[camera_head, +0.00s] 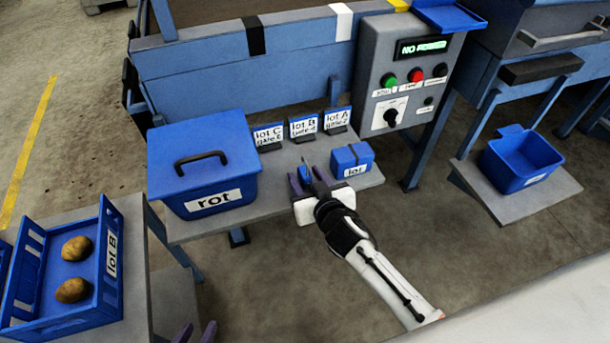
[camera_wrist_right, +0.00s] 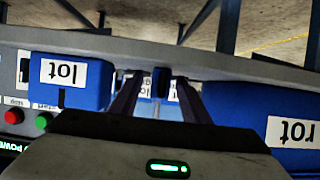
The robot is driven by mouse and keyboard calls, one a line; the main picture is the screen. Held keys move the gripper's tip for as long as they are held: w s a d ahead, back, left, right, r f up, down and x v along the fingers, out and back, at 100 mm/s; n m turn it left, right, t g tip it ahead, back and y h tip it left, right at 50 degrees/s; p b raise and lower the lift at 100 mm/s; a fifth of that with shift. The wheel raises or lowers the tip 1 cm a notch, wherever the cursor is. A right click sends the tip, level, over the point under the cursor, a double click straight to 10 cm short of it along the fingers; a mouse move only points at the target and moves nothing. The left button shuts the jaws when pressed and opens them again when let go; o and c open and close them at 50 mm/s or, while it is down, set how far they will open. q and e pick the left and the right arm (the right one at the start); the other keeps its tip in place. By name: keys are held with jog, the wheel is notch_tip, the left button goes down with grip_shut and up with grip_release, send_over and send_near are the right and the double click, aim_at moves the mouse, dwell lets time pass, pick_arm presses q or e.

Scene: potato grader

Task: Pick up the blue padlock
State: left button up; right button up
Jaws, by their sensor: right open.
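A small blue object (camera_head: 305,173), which looks like the padlock, is at the shelf between the fingers of my right gripper (camera_head: 308,178). In the right wrist view the blue padlock (camera_wrist_right: 160,84) shows small and dark, centred between the two purple fingers of the right gripper (camera_wrist_right: 158,94). That gripper is open, with a gap on both sides of the padlock. The padlock's shackle cannot be made out. Only the purple fingertips of my left gripper (camera_head: 196,333) show at the bottom edge, apart from each other, far from the padlock.
A blue "lot" box (camera_head: 351,172) is close right of the right gripper. A lidded "rot" bin (camera_head: 205,170) stands left on the shelf (camera_head: 262,212). Lot cards (camera_head: 302,127) stand behind. A control panel (camera_head: 400,70) rises back right. A potato crate (camera_head: 110,262) sits lower left.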

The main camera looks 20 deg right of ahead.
grip_shut()
jog(key=shift+r, duration=0.1)
